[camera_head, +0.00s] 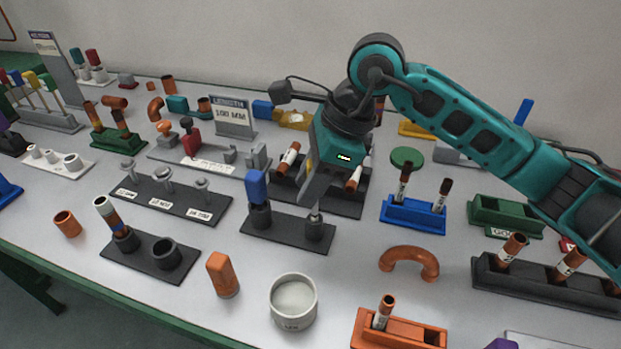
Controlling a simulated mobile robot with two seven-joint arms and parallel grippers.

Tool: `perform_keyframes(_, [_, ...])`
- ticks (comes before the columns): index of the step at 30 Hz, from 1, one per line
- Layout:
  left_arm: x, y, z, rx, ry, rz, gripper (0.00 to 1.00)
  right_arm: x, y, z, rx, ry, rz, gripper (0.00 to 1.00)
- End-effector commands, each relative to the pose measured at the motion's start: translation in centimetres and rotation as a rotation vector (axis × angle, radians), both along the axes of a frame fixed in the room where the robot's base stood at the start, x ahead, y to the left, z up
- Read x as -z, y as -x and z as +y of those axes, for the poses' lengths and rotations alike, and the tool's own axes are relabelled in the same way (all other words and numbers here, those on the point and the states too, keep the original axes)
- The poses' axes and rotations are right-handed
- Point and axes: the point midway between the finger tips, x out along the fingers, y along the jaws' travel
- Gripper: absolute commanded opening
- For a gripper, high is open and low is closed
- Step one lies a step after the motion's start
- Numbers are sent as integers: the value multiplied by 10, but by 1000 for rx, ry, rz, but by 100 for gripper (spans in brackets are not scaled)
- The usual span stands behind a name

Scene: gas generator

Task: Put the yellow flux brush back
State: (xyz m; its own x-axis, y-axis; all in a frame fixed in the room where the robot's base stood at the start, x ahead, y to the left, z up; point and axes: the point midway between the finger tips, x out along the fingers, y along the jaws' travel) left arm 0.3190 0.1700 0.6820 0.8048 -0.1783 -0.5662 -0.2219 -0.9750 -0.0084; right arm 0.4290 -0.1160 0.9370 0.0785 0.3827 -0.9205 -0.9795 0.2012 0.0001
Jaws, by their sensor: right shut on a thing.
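My right gripper (314,200) comes down from the upper right over the black two-cup holder (286,231). It is shut on the yellow flux brush (314,214), which the fingers mostly hide. Only a short grey lower part shows under the fingertips, at the mouth of the holder's right cup (313,231). I cannot tell how deep it sits in the cup. A blue-handled piece (256,188) stands upright in the left cup (259,214). My left gripper is not in view.
A white pot (293,302) and an orange block (222,275) stand in front of the holder. A blue rack (412,214) with two dark-tipped tubes is to the right. A dark tray (340,204) with tubes lies behind, and a stand with several rings (170,195) is left.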

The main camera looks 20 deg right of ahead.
Motion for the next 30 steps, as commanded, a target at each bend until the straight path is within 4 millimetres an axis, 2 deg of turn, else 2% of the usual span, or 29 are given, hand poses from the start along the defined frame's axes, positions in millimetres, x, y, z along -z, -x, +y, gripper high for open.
perform_keyframes(30, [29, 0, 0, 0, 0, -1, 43, 32, 0, 0, 0, 0, -1, 8])
